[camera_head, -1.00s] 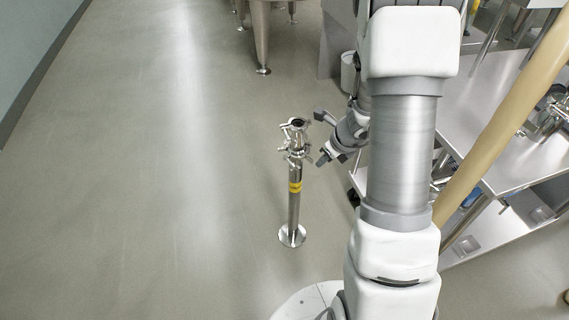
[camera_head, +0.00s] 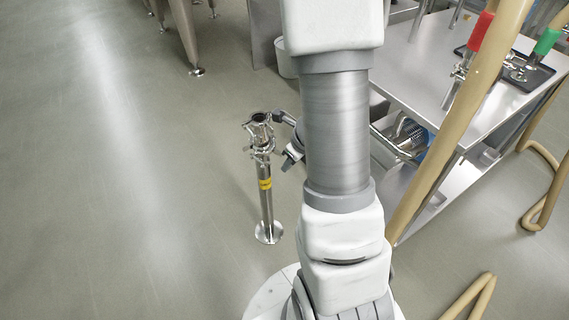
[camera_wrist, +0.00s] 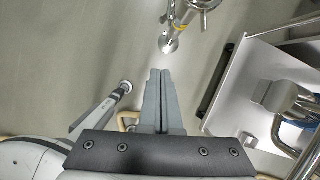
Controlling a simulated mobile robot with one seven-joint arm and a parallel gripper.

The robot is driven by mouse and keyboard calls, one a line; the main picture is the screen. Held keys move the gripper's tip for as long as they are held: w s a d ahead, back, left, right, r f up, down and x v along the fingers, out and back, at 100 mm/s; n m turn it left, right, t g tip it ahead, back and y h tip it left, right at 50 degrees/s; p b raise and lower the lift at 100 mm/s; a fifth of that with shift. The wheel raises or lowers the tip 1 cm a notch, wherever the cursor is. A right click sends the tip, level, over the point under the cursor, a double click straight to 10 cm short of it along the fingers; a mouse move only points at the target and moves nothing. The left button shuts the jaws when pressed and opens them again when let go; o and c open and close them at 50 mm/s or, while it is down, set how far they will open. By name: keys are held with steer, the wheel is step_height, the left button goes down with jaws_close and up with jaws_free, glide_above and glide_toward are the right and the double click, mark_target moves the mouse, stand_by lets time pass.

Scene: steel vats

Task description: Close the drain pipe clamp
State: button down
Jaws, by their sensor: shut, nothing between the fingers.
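The drain pipe (camera_head: 266,206) is a steel post with a yellow band, standing upright on a round floor flange. The clamp (camera_head: 260,143) is the shiny metal fitting near its top, with small parts sticking out to the sides. In the wrist view the clamp (camera_wrist: 205,5) is cut off by the top edge, so whether it is open or shut cannot be told. My gripper (camera_head: 289,162) is partly hidden behind my arm, just right of the pipe. In the wrist view my gripper's fingers (camera_wrist: 161,73) are together and empty, pointing toward the pipe base and apart from it.
A steel table (camera_head: 425,75) with a lower shelf stands to the right, carrying red-handled and green-handled fittings. A tan hose (camera_head: 455,125) runs past it. A vat leg (camera_head: 186,40) and a white bucket (camera_head: 286,62) are behind. The floor left of the pipe is clear.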

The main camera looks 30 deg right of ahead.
steer(key=w+a+f+b, duration=0.2)
steer(key=w+f, duration=0.4)
steer(key=shift+w+f+b, duration=0.2)
steer(key=shift+f+b, duration=0.05)
steer(key=shift+b, duration=0.1)
steer(key=w+a+m, duration=0.2)
steer(key=a, duration=0.1)
steer(key=shift+w+a+h, duration=0.15)
steer(key=shift+w+h, duration=0.25)
steer(key=shift+s, duration=0.1)
